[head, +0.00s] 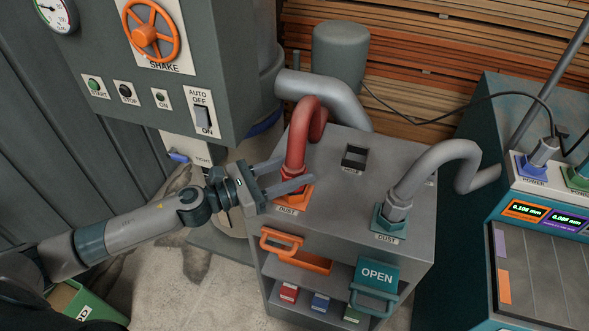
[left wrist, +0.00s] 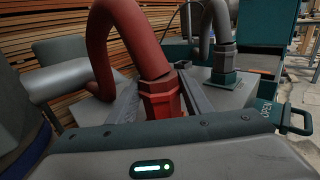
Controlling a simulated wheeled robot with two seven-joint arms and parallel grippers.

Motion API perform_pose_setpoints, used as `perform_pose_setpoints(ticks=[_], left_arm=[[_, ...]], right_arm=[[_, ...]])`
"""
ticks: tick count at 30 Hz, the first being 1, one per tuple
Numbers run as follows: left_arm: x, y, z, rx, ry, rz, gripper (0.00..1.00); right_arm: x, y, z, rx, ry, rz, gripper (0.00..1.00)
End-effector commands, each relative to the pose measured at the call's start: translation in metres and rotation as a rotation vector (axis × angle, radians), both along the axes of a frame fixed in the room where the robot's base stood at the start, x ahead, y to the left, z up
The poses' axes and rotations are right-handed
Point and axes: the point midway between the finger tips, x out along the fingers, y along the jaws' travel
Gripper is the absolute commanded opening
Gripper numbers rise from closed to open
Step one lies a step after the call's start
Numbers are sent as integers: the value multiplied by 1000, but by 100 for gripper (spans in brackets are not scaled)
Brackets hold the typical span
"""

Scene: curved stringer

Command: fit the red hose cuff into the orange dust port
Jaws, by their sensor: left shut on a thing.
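The red hose cuff (left wrist: 160,98) is a faceted collar on the end of a curved red hose (head: 315,118). My left gripper (head: 296,171) is shut on the cuff, one finger on each side, as the left wrist view also shows. The cuff is upright over the orange dust port (head: 305,196) on the grey cabinet top, above a "DUST" label. The near finger and the gripper body hide the cuff's lower end, so I cannot tell how deep it sits in the port. My right gripper is not in view.
A grey hose in a teal dust port (head: 388,225) stands to the right. A square opening (head: 354,156) is behind. An orange handle (head: 295,250) and a teal "OPEN" handle (head: 376,280) stick out in front. A control panel (head: 150,90) hangs at the left.

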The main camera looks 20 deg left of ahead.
Motion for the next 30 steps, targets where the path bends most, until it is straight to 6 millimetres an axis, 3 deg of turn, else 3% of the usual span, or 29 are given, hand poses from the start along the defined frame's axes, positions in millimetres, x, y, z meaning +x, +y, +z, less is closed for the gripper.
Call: perform_pose_setpoints(ticks=[13,14,16,30], left_arm=[[0,0,-3,-1,-1,0,19],[0,0,-3,0,0,0,50],[0,0,-3,0,0,0,64],[0,0,0,0,0,0,64]], right_arm=[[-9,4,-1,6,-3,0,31],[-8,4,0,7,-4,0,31],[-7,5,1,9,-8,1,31],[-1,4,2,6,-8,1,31]])
